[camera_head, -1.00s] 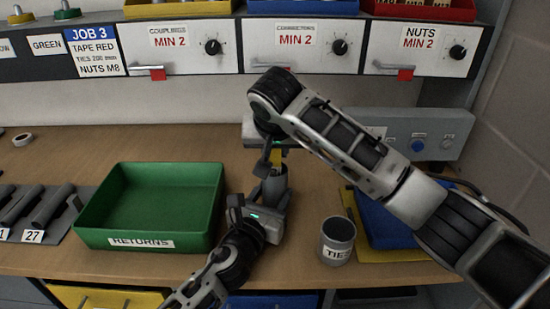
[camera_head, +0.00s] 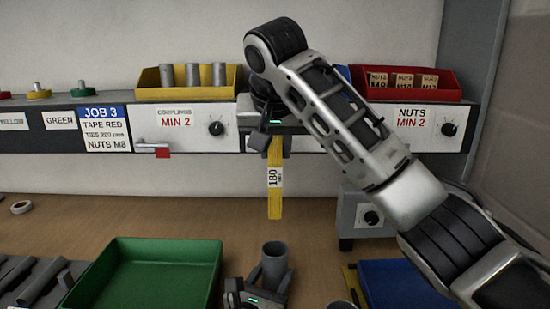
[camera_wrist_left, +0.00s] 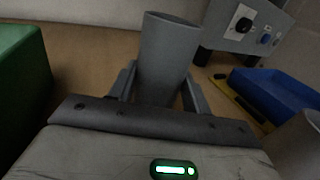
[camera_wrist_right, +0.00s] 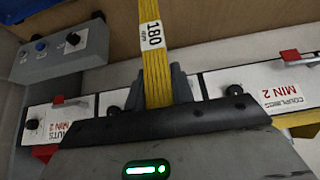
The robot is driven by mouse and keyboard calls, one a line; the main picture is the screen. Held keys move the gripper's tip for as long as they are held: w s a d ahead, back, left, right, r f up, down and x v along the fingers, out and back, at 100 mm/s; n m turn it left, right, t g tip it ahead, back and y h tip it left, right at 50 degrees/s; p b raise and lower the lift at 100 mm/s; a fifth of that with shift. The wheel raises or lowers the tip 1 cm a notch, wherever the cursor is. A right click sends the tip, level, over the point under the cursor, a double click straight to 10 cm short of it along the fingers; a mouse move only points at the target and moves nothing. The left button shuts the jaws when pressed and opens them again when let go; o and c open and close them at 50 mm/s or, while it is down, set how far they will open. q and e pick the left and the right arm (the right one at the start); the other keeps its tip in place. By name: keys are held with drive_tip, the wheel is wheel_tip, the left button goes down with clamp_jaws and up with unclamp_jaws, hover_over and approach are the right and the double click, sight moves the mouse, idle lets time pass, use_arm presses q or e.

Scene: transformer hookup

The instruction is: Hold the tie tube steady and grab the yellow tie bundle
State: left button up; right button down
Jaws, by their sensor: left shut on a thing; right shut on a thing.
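The yellow tie bundle (camera_head: 275,202) hangs upright below my right gripper (camera_head: 276,134), which is shut on its upper part, high above the table. Its white label reads 180. In the right wrist view the bundle (camera_wrist_right: 158,72) sits between the fingers of my right gripper (camera_wrist_right: 158,90). The grey tie tube (camera_head: 274,262) stands upright at the bottom of the head view. My left gripper (camera_head: 258,290) is shut on it. The left wrist view shows the tube (camera_wrist_left: 167,52) between the fingers of my left gripper (camera_wrist_left: 160,88). The tube's lower part is hidden there.
A green returns tray (camera_head: 150,252) stands left of the tube. A blue bin (camera_head: 402,282) is at the right, and a grey box with a knob (camera_head: 362,215) behind it. The drawer shelf (camera_head: 180,128) crosses behind my right gripper. A tape roll (camera_head: 21,207) lies at far left.

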use_arm(q)
drive_tip(key=o, duration=1)
drive_tip(key=shift+o, duration=0.2)
drive_tip(key=shift+s, duration=0.1)
